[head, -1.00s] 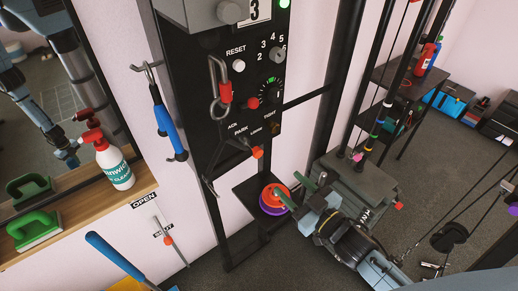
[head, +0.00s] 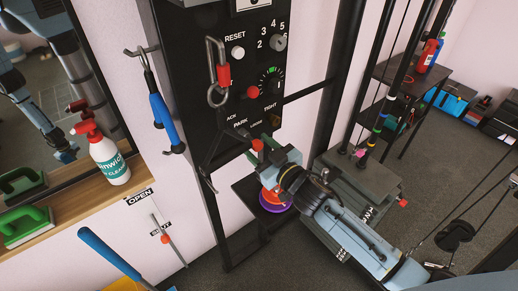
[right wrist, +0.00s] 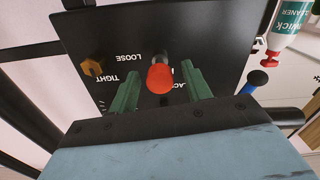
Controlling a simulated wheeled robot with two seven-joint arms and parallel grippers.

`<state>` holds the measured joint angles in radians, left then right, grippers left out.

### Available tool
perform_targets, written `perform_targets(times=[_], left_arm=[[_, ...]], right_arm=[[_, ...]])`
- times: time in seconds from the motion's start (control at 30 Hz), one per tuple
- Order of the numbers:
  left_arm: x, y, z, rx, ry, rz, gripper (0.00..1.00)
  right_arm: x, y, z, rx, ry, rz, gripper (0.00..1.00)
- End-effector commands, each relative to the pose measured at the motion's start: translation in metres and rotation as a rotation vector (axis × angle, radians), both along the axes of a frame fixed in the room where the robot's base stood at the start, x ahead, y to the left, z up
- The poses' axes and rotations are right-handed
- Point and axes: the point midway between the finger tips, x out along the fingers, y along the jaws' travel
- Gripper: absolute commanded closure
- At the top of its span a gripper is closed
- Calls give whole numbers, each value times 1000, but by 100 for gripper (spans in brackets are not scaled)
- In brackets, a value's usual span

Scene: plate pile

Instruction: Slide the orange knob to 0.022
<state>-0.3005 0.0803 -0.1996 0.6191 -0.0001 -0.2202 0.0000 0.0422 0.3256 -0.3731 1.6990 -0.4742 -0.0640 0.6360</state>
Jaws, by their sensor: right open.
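An orange-red knob (head: 257,145) stands out from the lower part of the black panel (head: 190,90), by the word PARK. In the right wrist view the knob (right wrist: 160,79) lies between the two green fingers of my right gripper (right wrist: 161,88). The fingers are open, one on each side of it, with gaps showing. In the head view my right gripper (head: 262,152) is at the knob and partly covers the lettering. My left gripper is not in view.
A red-marked carabiner (head: 221,75) and a dial (head: 271,80) are above the gripper on the panel. A blue-handled tool (head: 164,118) hangs left. An orange and purple stack (head: 273,201) sits on the shelf below. A spray bottle (head: 108,158) stands on the ledge.

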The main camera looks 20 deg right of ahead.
Motion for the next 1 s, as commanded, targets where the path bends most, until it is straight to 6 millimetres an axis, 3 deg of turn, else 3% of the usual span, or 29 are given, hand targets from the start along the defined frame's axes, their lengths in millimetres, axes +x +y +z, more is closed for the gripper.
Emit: perform_targets(times=[0.27,0.67,1.0], left_arm=[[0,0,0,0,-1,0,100],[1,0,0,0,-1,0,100],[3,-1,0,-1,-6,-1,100]], right_arm=[[1,1,0,0,0,0,51],[1,1,0,0,0,0,100],[6,-10,1,0,-1,-26,100]])
